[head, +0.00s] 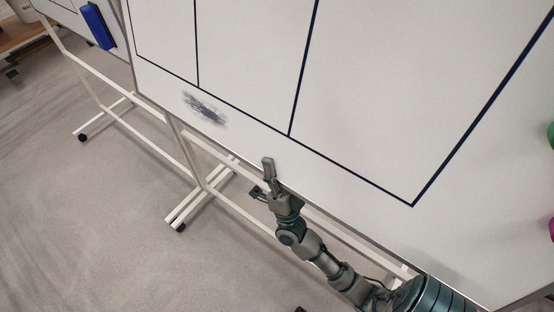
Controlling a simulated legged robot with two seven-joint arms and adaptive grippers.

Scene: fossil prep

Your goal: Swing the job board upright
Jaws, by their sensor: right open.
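The job board (375,110) is a large white panel with a dark blue line grid and a grey smudge near its lower left. It fills the upper right of the head view, and its lower edge runs diagonally down to the right. Its top is out of view, so I cannot tell its full tilt. My right gripper (262,180) is open and empty at the board's lower edge. One finger overlaps the white face in the picture; I cannot tell whether it touches. My left gripper is not in view.
A white wheeled stand (205,195) is below the board, with feet on the grey floor (110,230). Another board with a blue eraser (98,26) stands at upper left. Green and pink round things (551,230) show at the right edge. Floor at lower left is clear.

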